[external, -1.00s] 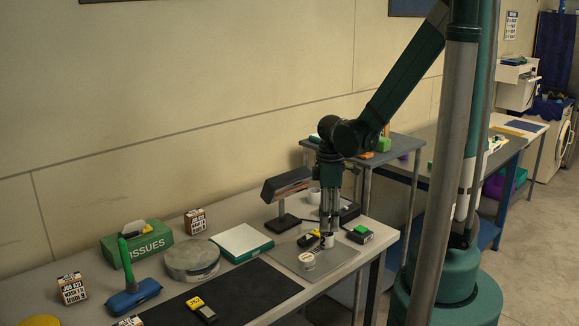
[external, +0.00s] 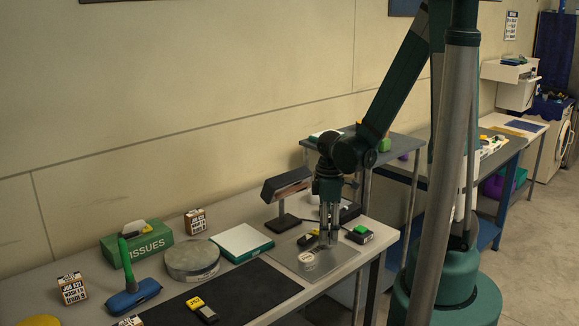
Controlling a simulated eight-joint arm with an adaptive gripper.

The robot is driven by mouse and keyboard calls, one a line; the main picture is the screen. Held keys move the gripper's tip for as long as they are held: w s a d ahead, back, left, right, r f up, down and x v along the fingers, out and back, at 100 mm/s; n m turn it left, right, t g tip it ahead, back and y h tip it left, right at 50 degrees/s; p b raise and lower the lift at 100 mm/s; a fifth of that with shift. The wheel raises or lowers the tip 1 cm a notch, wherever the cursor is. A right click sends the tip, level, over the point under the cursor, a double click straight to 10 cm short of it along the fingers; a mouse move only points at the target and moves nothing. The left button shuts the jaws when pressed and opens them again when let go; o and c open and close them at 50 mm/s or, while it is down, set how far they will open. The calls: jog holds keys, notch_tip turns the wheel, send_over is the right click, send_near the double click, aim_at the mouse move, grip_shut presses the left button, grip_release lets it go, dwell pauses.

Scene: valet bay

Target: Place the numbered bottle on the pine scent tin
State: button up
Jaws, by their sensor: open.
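My gripper (external: 328,243) points straight down over the grey mat (external: 338,262) near the right end of the bench. Its fingers are open and low, close to the mat. A small white bottle with a dark mark, visible below the fingers a second ago, is now mostly hidden by them; I cannot tell whether it is fully between them. A small round white-topped tin with dark print (external: 308,260) stands on the mat, just left and in front of my gripper. Its print is too small to read, so I cannot confirm it is the pine scent tin.
A black-and-yellow item (external: 309,237) lies left of my gripper, and a dark box with a green top (external: 359,235) stands to the right. A lamp-like stand (external: 285,195) rises behind. A round grey tin (external: 191,261), white-topped box (external: 241,243) and black mat (external: 235,292) lie left.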

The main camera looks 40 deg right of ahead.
dwell(0.3)
jog(key=c, duration=1.1)
jog(key=shift+r, duration=0.2)
jog(key=shift+r+p, duration=0.7)
jog(key=shift+r, duration=4.1)
